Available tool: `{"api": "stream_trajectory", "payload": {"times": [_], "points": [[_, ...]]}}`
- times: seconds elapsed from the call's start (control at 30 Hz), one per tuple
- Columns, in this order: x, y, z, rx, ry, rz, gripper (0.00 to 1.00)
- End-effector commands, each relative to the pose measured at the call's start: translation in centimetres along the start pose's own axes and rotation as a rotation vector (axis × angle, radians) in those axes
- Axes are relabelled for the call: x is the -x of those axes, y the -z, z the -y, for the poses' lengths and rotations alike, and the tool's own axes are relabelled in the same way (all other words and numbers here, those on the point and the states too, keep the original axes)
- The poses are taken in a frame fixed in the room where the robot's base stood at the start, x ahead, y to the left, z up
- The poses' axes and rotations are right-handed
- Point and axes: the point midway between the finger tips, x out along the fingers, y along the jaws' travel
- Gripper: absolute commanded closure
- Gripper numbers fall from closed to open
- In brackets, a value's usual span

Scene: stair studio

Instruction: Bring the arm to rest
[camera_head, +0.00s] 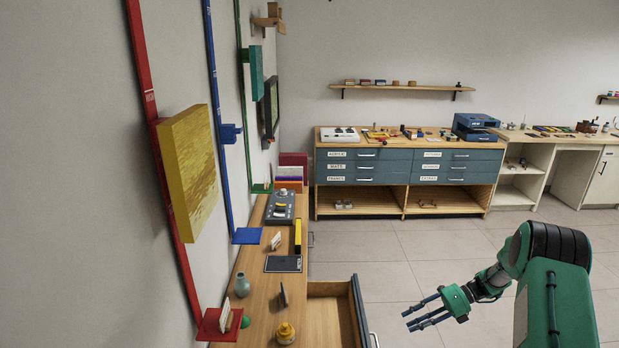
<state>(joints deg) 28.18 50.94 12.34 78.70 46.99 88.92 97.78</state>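My gripper (424,313) is at the end of my green and black arm at the lower right of the head view. Its fingers point left and stand apart, with nothing visible between them. It hangs in the air to the right of an open drawer (330,318) and touches nothing that I can see. The arm is bent, with its elbow high and its forearm reaching down to the left.
The open drawer juts from a wooden counter (255,285) along the left wall. A blue drawer cabinet (410,167) stands at the back. The tiled floor (400,250) between is clear.

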Motion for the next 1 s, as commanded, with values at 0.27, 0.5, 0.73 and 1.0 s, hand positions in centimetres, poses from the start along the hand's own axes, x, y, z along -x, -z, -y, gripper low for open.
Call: {"api": "stream_trajectory", "payload": {"times": [0.27, 0.5, 0.73, 1.0], "points": [[0.7, -2.0, -7.4, 0.237, 0.097, -0.105, 0.65], [1.0, -2.7, -13.5, 0.442, 0.169, -0.201, 0.65], [1.1, -2.7, -19.3, 0.642, 0.228, -0.3, 0.65], [1.0, -2.0, -25.8, 0.876, 0.288, -0.425, 0.65]]}}
